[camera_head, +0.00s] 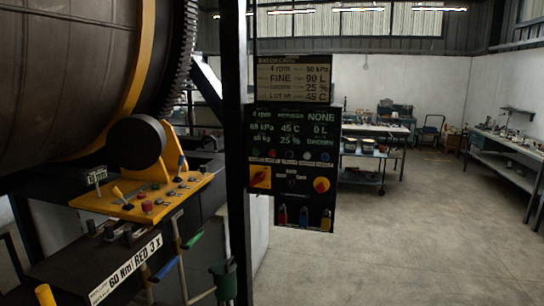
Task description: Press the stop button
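A dark control panel (292,150) hangs beside a black post, right of a large drum. A second red knob or button (147,205) stands on the sloping yellow console (110,206) at left, among levers and small buttons. No readable label shows which one is the stop button. Neither gripper is in view.
The big dark drum (60,70) and its toothed ring fill the upper left. A black post (234,150) stands between console and panel. Handles and a valve (223,280) stick out below the console. Open concrete floor (400,240) lies at right, with workbenches (505,160) beyond.

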